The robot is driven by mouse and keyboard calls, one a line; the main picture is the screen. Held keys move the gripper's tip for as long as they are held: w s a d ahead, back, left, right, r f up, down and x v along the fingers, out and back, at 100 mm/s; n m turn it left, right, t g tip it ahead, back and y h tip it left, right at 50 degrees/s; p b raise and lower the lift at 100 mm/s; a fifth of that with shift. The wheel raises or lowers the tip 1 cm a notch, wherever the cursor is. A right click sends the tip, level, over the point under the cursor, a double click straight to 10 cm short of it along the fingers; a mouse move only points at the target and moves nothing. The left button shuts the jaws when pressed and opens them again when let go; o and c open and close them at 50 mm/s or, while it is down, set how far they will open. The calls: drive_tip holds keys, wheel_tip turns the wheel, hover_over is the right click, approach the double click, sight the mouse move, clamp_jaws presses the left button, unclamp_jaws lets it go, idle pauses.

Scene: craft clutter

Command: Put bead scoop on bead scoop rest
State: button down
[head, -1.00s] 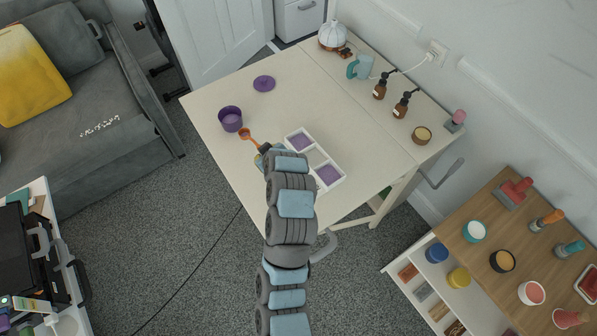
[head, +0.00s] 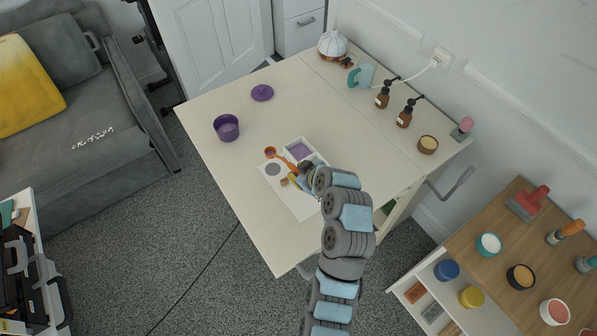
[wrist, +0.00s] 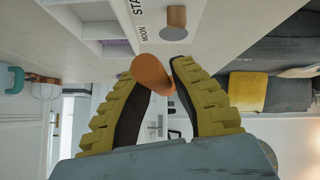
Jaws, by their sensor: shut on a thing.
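The orange bead scoop (head: 284,160) is held by its handle in my gripper (head: 297,179), its small bowl pointing left over the white card. In the wrist view, an orange round handle part (wrist: 152,72) lies between the yellow fingers of my gripper (wrist: 160,75). The white card (head: 300,206) carries a grey disc (head: 273,170) and a small wooden peg (head: 284,182). The peg (wrist: 176,17) and disc (wrist: 174,33) also show in the wrist view, ahead of the fingers. I cannot tell which part is the bead scoop rest, or the scoop's exact height.
A purple pot (head: 227,128) and purple lid (head: 262,93) are to the left. Bottles (head: 383,97) and a teal mug (head: 361,76) stand at the back. The front left tabletop is clear.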

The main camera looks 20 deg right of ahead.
sight(299, 192)
drive_tip(key=shift+f+b, duration=0.15)
drive_tip(key=shift+b, duration=0.2)
drive_tip(key=shift+f+b, duration=1.95)
drive_tip(key=shift+f, duration=1.3)
drive_tip(key=shift+f+b, duration=0.55)
drive_tip(key=shift+f, duration=0.05)
drive_tip(key=c, duration=1)
unclamp_jaws()
drive_tip(key=shift+s, duration=0.1)
drive_tip(key=v, duration=1.2)
drive_tip(key=shift+d, duration=0.1)
